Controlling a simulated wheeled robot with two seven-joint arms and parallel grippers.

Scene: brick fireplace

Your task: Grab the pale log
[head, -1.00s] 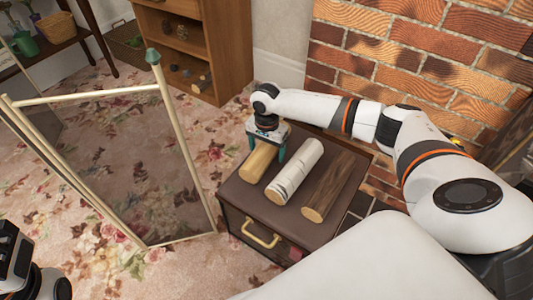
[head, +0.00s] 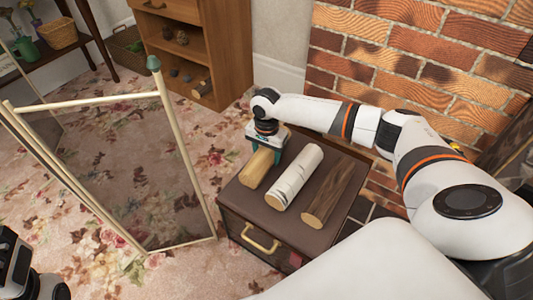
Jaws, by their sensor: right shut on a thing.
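Three logs lie side by side on a dark brown chest (head: 240,205) with a brass handle. The left one is a pale tan log (head: 256,170) with smooth wood. The middle one is a white birch log (head: 295,180), and the right one is a darker brown log (head: 333,195). My right gripper (head: 265,152) points down over the far end of the pale tan log and is shut on it, one finger at each side. The log appears to rest on the chest top; a small lift cannot be told. Only part of my left arm shows at the bottom left.
A mirror-like folding screen (head: 130,175) with a cream frame stands left of the chest. A wooden shelf unit (head: 235,50) stands behind, and a brick fireplace (head: 420,60) at the right. Flowered carpet (head: 190,115) lies open between screen and shelf.

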